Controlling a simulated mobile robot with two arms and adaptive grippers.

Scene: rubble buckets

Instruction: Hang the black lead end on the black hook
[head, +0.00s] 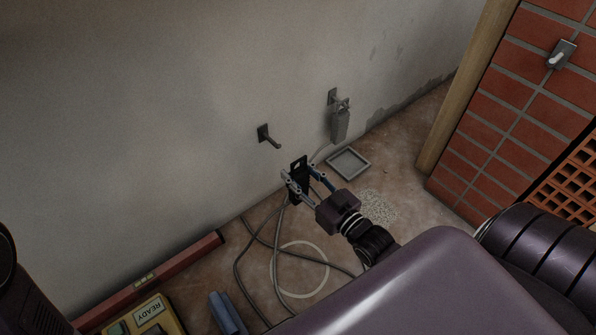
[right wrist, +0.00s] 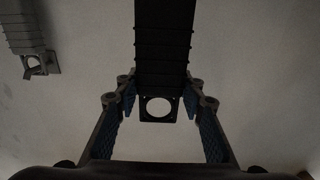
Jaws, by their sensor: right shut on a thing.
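The black lead end (head: 299,186) is a dark block with a holed tab, held off the floor near the wall. My right gripper (head: 301,177) is shut on it, with a finger on each side. In the right wrist view the lead end (right wrist: 163,45) sits between the fingertips (right wrist: 160,94), its round hole towards the camera. The black hook (head: 268,137) sticks out from the wall, above and left of the lead end in the head view. The two look apart. My left gripper is not in view.
A grey lead end (head: 340,126) hangs on another wall hook (head: 333,97) to the right; it also shows in the right wrist view (right wrist: 22,25). Cables (head: 272,258) loop on the floor near a square grey tray (head: 347,163). A brick wall (head: 490,130) stands right.

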